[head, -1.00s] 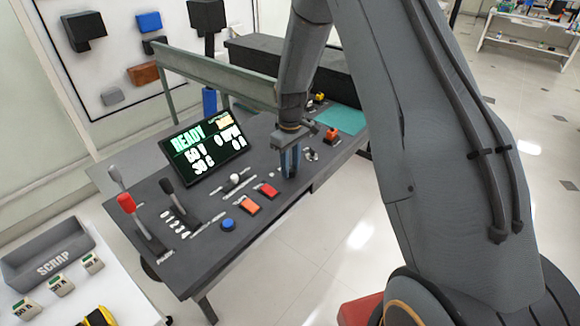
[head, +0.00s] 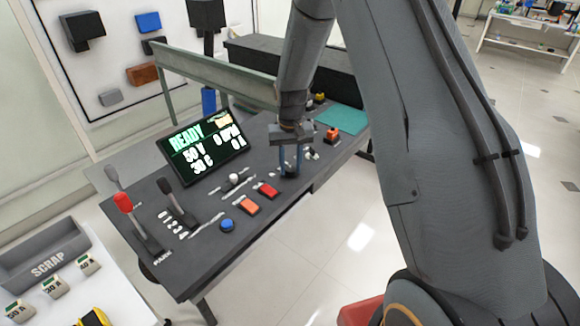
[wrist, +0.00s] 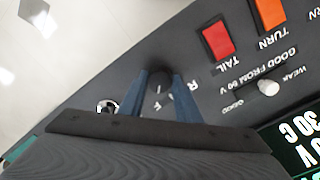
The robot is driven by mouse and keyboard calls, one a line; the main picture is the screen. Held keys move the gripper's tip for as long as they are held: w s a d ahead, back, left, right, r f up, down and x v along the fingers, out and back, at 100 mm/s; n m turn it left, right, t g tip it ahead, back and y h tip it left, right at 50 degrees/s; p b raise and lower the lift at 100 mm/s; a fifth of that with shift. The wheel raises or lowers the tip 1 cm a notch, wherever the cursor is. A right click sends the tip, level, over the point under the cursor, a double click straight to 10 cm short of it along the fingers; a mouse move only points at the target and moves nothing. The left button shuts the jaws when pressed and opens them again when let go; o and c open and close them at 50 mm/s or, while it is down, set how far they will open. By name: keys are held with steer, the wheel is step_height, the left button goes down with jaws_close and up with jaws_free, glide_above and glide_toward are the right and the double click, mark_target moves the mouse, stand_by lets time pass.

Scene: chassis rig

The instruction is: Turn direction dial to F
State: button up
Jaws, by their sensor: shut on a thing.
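The direction dial (wrist: 158,88) is a round black knob on the dark console, seen in the wrist view. White letters lie around it; I can make out an R to its right and an F just below it. Which letter the dial points to is not clear. My gripper (head: 290,168) reaches straight down onto the console in the head view. In the wrist view its two blue fingers (wrist: 160,84) are shut on the dial, one on each side. In the head view the fingers largely hide the dial.
Close by on the console (head: 245,185) are a red TAIL button (wrist: 218,40), an orange TURN button (wrist: 268,14), a white slider knob (wrist: 268,87) and the display (head: 203,145). Levers (head: 125,204) stand at the left. The floor in front is clear.

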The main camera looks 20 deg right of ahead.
mark_target(291, 169)
steer(key=shift+m, duration=0.3)
steer(key=o, duration=1.1)
steer(key=shift+c, duration=0.2)
steer(key=shift+r, duration=0.1)
step_height(291, 169, up, 7)
steer(key=shift+r+b, duration=0.1)
steer(key=shift+b, duration=0.95)
steer(key=shift+s+r, duration=0.1)
steer(key=shift+r, duration=0.1)
